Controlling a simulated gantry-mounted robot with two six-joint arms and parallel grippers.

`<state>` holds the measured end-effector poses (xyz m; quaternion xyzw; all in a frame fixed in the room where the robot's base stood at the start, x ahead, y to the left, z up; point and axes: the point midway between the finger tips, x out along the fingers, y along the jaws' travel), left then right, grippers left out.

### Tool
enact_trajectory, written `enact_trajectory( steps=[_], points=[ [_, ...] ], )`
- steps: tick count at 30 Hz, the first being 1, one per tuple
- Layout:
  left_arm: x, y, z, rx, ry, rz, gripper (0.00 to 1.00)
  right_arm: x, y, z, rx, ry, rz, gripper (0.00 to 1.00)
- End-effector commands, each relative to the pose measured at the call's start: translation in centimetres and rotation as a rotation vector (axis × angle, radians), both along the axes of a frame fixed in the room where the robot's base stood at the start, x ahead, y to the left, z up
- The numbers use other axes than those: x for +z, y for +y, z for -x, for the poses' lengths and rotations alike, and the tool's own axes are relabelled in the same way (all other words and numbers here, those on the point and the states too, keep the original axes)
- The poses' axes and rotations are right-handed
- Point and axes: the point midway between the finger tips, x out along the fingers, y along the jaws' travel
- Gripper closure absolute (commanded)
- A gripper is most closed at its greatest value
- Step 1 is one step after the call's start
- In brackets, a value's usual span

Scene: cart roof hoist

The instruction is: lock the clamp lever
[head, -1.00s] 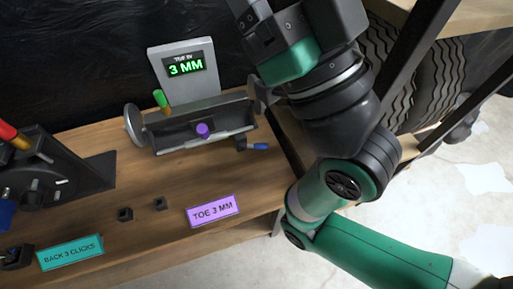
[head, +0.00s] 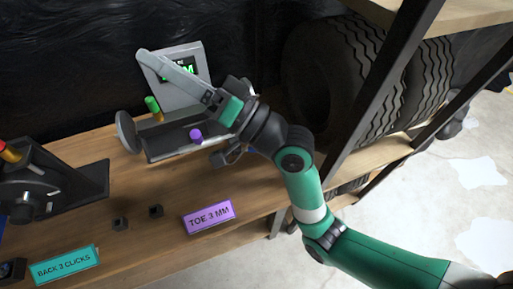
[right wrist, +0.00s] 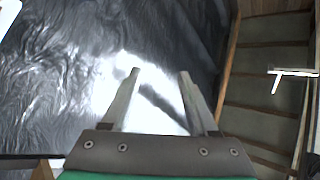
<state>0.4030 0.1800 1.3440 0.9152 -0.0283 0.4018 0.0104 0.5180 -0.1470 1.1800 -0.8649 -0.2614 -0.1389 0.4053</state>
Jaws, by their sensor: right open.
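The grey toe fixture stands on the wooden bench in the head view, with a display plate (head: 193,99) behind it. A lever with a green grip (head: 152,108) stands upright at its left, and a purple knob (head: 196,136) sits in its trough. I cannot tell which part is the clamp lever; the blue handle at the fixture's right end is hidden behind my right arm. My right gripper (head: 142,54) is open and empty. Its fingers point up-left across the display, above the fixture. The right wrist view shows both fingers (right wrist: 158,80) apart with nothing between. My left gripper is not in view.
A purple "TOE 3 MM" sign (head: 209,216) and a teal "BACK 3 CLICKS" sign (head: 66,266) stand along the bench front. Two small black blocks lie near them. A dark fixture (head: 50,190) stands at left. Tires (head: 340,80) and a dark rack post (head: 385,85) are at right.

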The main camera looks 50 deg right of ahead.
Motion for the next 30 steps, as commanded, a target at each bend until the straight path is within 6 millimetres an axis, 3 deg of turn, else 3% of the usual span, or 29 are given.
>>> enact_trajectory(
  steps=[1,2,3,6,9,12,15,20,30],
  points=[
    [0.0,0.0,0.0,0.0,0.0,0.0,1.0,-5.7,-2.1,-1.6,0.034,0.143,-0.103,0.41],
    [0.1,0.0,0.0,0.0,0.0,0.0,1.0,-9.0,-3.4,-2.2,0.054,0.221,-0.179,0.41],
    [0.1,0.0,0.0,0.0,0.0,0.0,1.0,-13.7,-5.2,-2.5,0.068,0.324,-0.284,0.41],
    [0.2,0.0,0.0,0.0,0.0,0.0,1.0,-25.0,-10.1,-1.1,0.041,0.538,-0.537,0.41],
    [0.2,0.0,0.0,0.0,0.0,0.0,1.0,-33.6,-13.7,2.1,-0.035,0.675,-0.701,0.41],
    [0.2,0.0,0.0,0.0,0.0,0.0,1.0,-38.4,-15.9,5.0,-0.115,0.741,-0.769,0.41],
    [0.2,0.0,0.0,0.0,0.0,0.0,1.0,-39.8,-17.3,6.5,-0.16,0.753,-0.797,0.41],
    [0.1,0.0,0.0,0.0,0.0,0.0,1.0,-39.7,-17.6,6.2,-0.163,0.747,-0.794,0.41],
    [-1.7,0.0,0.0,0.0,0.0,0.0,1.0,-40.5,-17.4,0.9,-0.162,0.744,-0.79,0.41]
  ],
)
